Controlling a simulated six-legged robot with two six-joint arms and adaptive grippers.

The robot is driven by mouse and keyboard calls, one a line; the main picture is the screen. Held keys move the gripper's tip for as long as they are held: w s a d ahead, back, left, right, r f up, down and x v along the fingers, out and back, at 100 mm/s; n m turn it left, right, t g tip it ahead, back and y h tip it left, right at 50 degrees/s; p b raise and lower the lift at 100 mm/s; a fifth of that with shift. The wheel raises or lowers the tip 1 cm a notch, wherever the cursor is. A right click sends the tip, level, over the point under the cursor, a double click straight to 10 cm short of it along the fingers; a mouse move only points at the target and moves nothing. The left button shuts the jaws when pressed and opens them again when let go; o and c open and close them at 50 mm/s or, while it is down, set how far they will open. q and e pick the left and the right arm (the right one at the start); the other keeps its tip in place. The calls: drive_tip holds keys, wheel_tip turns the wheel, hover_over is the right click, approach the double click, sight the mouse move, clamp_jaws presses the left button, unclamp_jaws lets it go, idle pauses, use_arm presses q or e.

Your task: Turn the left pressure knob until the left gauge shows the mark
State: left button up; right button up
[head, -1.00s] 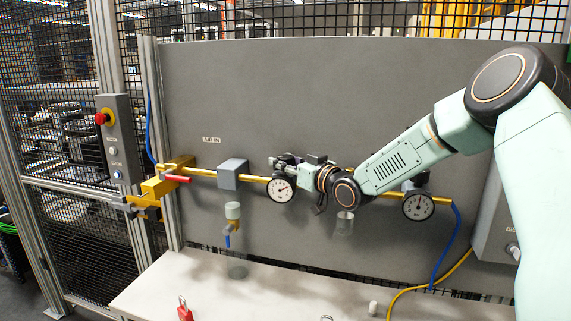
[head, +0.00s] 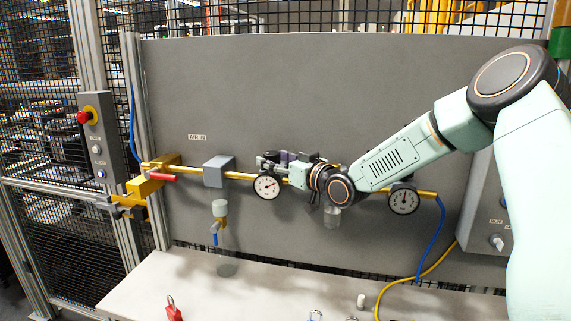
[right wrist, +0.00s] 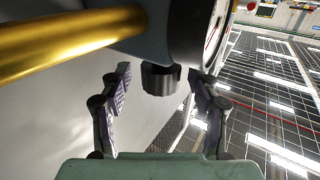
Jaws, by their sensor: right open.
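The left gauge (head: 266,186) is a round white dial with a dark rim on the yellow pipe. Its needle is too small to read exactly, and I cannot make out the mark. My right gripper (head: 277,160) is just above and behind this gauge and hides the knob in the head view. In the right wrist view the left pressure knob (right wrist: 160,79), dark and ribbed, lies between the open fingers of the right gripper (right wrist: 160,92), with a gap on both sides. The gauge's edge (right wrist: 212,30) shows at the upper right. My left gripper is not in view.
The right gauge (head: 404,201) hangs farther along the pipe. A grey block (head: 219,171) and a yellow valve with a red handle (head: 162,177) are to the left. Below is a pale bench (head: 200,285) with a red padlock (head: 173,309). A grey panel (head: 220,90) stands behind.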

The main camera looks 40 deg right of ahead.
sight(278, 159)
drive_tip(key=s, duration=0.3)
drive_tip(key=shift+s+d+r, duration=0.1)
drive_tip(key=shift+d, duration=0.15)
drive_tip(key=shift+s+d, duration=0.2)
drive_tip(key=shift+s, duration=0.4)
drive_tip(key=shift+s+a, duration=0.1)
drive_tip(key=shift+s, duration=0.65)
drive_tip(key=shift+w, duration=0.1)
